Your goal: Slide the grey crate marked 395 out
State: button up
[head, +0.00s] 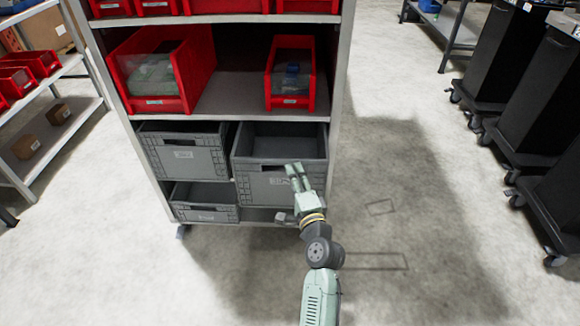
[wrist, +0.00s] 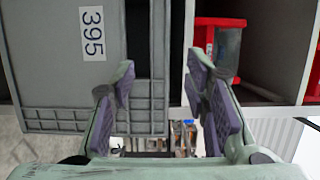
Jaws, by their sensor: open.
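The grey crate marked 395 (wrist: 55,60) fills the left of the wrist view, with its white label turned sideways. In the head view, the grey crate in front of my gripper (head: 262,185) is the right one on the shelf below the red bins; its label is too small to read there. It stands out a little further than its neighbour and looks empty. My gripper (head: 294,170) is at its front wall, near the right side. In the wrist view my gripper (wrist: 160,82) is open, its fingers either side of the crate's rim edge. I cannot tell whether they touch it.
Another grey crate (head: 185,160) stands to the left, and a third (head: 203,212) sits below it. Red bins (head: 160,105) stand on the shelf above. Black wheeled carts (head: 500,90) stand at the right. The floor (head: 400,190) between is clear.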

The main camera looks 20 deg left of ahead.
jog(key=v, duration=0.4)
jog(key=shift+s+d, duration=0.25)
jog(key=shift+s, duration=0.1)
